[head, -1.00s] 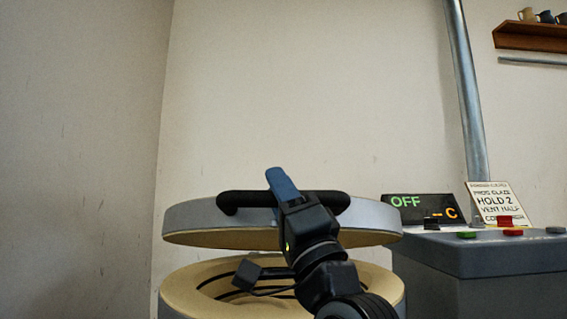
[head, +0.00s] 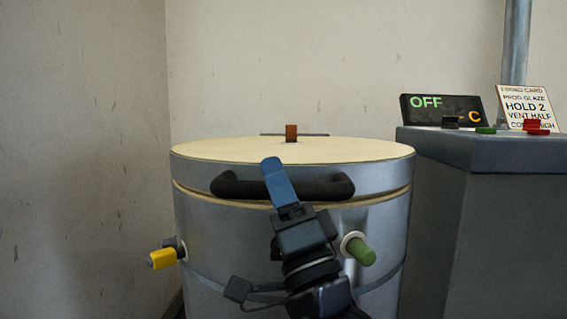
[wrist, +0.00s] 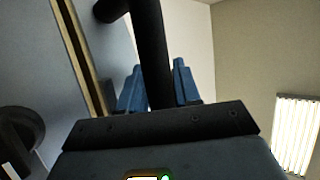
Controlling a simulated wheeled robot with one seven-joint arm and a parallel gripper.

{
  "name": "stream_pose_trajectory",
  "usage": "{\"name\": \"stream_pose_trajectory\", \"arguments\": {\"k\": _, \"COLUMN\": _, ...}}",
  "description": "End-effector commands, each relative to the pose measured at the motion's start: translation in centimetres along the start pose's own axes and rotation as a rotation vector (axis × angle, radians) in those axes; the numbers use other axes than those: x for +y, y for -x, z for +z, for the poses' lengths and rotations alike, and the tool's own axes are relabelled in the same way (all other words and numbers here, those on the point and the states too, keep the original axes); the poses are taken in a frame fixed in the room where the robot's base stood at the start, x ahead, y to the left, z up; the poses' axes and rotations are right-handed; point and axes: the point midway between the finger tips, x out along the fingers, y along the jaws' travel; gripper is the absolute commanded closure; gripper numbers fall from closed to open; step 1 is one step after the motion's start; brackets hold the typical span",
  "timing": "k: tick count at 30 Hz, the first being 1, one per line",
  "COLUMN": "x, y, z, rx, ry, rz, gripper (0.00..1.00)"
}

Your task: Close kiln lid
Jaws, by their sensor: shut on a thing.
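The kiln lid (head: 350,152) lies level over the round grey kiln body (head: 210,235) in the head view. A thin cream seam shows between them, and I cannot tell if they fully touch. The black bar handle (head: 326,188) runs across the lid's front. My gripper (head: 277,178), with blue fingers, is shut on this handle. In the wrist view, the handle (wrist: 150,45) passes between the blue fingers, and the seam (wrist: 75,40) runs along the left. The kiln's inside is hidden.
A yellow peg (head: 162,258) and a green peg (head: 362,250) stick out from the kiln body. At right stands a grey cabinet (head: 440,200) with an OFF display (head: 440,110), a lettered card (head: 526,106) and coloured buttons. A wall is close on the left.

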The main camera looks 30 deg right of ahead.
Motion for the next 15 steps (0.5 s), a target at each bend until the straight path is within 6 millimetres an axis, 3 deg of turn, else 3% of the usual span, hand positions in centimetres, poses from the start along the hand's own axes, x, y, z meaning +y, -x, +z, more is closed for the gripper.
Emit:
{"name": "stream_pose_trajectory", "arguments": {"k": 1, "x": -0.7, "y": 0.27, "z": 0.57, "rx": -0.003, "ry": -0.009, "rz": -0.016, "gripper": 1.0}}
{"name": "stream_pose_trajectory", "arguments": {"k": 15, "x": -0.27, "y": 0.85, "z": 1.05, "rx": -0.002, "ry": -0.009, "rz": -0.016, "gripper": 1.0}}
